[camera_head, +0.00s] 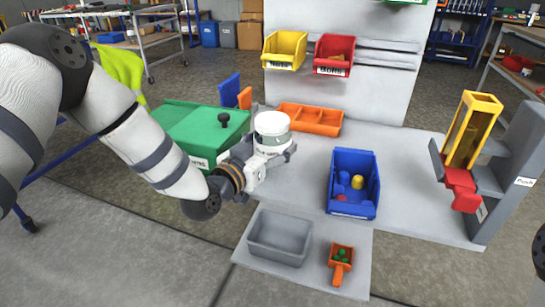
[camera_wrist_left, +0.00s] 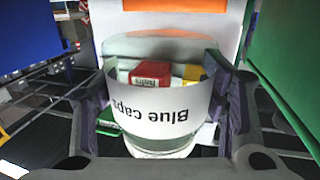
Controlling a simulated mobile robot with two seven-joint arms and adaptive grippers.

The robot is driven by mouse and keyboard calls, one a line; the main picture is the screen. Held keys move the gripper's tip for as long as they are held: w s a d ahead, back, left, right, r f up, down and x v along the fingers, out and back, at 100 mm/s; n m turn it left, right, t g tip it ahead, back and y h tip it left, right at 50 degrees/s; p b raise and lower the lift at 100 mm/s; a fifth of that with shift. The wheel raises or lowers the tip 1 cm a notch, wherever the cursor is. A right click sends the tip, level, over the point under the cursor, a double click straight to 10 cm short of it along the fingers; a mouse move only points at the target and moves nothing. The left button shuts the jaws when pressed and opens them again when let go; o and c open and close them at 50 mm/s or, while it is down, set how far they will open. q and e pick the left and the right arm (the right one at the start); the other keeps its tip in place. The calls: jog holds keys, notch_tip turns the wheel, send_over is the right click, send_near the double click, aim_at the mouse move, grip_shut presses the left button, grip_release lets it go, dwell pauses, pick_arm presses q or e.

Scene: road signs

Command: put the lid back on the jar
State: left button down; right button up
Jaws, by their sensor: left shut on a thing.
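My left gripper (camera_head: 270,150) is shut around a round jar (camera_head: 271,139) beside the green box. The jar looks upright, with a pale top and a label band. In the left wrist view the jar (camera_wrist_left: 155,108) sits between the fingers of my left gripper (camera_wrist_left: 158,100). Its white label reads "Blue caps" upside down, and clear glass shows above and below it. I cannot tell whether the pale top is a lid or the jar's own upper part. No separate lid can be made out. My right gripper is out of view.
A green box (camera_head: 180,127) with a black knob stands left of the jar. An orange tray (camera_head: 325,128) is behind it, and a blue bin (camera_head: 353,205) is to the right. A grey tray (camera_head: 265,252) and orange scoop (camera_head: 341,270) are in front. Table space before the orange tray is clear.

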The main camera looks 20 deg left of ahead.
pick_arm(q)
jog(key=shift+w+a+f+b, duration=0.1)
jog(key=shift+w+f+b, duration=0.15)
jog(key=shift+f, duration=0.9)
jog(key=shift+w+f+b, duration=0.15)
jog(key=shift+f+b, duration=0.1)
jog(key=shift+f, duration=0.85)
jog(key=shift+c, duration=1.7)
grip_release()
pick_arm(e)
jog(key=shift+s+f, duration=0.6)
pick_arm(q)
jog(key=shift+r, duration=0.1)
jog(key=shift+r, duration=0.35)
jog(key=p+v, duration=0.1)
jog(key=v, duration=1.1)
jog(key=shift+f+p, duration=0.15)
jog(key=shift+p, duration=0.25)
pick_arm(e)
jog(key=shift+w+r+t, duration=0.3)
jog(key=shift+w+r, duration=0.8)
